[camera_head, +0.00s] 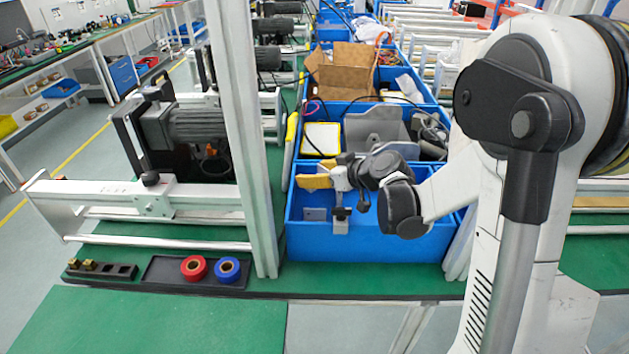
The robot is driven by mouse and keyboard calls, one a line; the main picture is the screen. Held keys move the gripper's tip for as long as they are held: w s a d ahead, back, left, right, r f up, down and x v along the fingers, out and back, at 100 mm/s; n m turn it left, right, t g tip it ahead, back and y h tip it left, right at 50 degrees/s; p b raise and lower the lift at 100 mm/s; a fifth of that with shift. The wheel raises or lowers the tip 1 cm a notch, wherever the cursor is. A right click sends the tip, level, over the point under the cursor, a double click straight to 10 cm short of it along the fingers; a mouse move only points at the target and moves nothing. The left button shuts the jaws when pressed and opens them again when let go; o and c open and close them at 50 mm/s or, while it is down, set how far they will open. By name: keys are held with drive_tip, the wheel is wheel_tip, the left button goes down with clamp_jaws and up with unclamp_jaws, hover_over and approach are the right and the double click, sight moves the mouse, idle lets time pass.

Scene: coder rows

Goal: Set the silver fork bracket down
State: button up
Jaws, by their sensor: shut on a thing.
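My gripper (352,177) reaches in from the right, over the front compartment of the blue bin (370,247). It is shut on a small silver piece, which I take to be the silver fork bracket (341,226). The bracket shows as a pale metal part hanging down from the jaws, above or inside the bin. I cannot tell whether it touches the bin floor. My dark wrist and fingers hide part of it.
A small grey piece (315,214) lies in the same compartment. A yellow-orange item (314,182) is beside the jaws. Behind are a large grey notched plate (380,128) and a cardboard box (347,70). An upright aluminium post (240,130) stands left of the bin.

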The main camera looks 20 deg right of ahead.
drive_tip(key=shift+f, duration=0.35)
drive_tip(key=shift+f, duration=0.1)
drive_tip(key=shift+f+b, duration=0.45)
drive_tip(key=shift+s+f, duration=0.1)
drive_tip(key=o, duration=1.3)
drive_tip(key=shift+f, duration=0.1)
drive_tip(key=shift+c, duration=0.2)
